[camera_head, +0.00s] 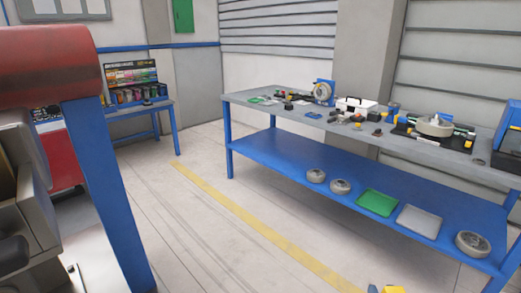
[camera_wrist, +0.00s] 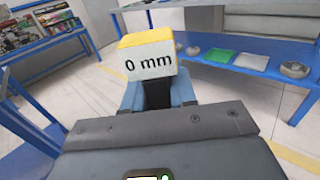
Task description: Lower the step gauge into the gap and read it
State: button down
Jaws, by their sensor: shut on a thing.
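The step gauge (camera_wrist: 147,57) shows in the wrist view as a block with a yellow top and a pale face marked "0 mm". My gripper (camera_wrist: 158,95) is shut on it, with a blue-grey finger on either side of its dark lower part. A yellow piece (camera_head: 393,289) at the bottom edge of the head view looks like the same gauge, mostly cut off. The gauge is in the air, with floor and benches behind it. I cannot make out the gap in either view.
A large dull-red cylinder (camera_head: 48,65) and a blue post (camera_head: 108,190) stand close at the left. A blue workbench (camera_head: 290,165) with tools, trays and rolls fills the right. A smaller bench (camera_head: 140,112) is at the back left. Floor between is clear.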

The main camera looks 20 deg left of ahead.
jog(key=w+a+r+n+g+y+p, duration=0.1)
jog(key=w+a+r+n+g+y, duration=0.2)
jog(key=a+r, duration=0.4)
jog(key=a+r+n+g+y, duration=0.15)
jog(key=a+r+y, duration=0.3)
jog(key=a, duration=0.45)
jog(key=s+a+r+n+g+y+p, duration=0.1)
jog(key=s+a+r+n+g+y, duration=0.2)
jog(key=a+r, duration=0.4)
jog(key=s+a+r+n+g+y, duration=0.1)
jog(key=s+a+r+n+g, duration=0.1)
jog(key=a+r+n+g, duration=0.45)
jog(key=s+a+r+n+g+y+p, duration=0.1)
jog(key=s+a+r+g+y, duration=0.25)
jog(key=r, duration=0.55)
jog(key=s+a+r+n+g+h, duration=0.2)
jog(key=s+r+n+g+h, duration=0.3)
jog(key=s+r+g, duration=0.3)
jog(key=s+a+r+n+g+h+p, duration=0.1)
jog(key=s+a+r+n+g+h, duration=0.2)
jog(key=s+r, duration=1)
jog(key=s+n+g+h, duration=0.1)
jog(key=n+g+h, duration=0.2)
jog(key=n+g, duration=0.1)
jog(key=shift+s+a+n+g, duration=0.3)
jog(key=shift+n+g, duration=0.1)
jog(key=shift+g, duration=0.05)
jog(key=shift+w+d, duration=0.1)
jog(key=shift+w, duration=0.05)
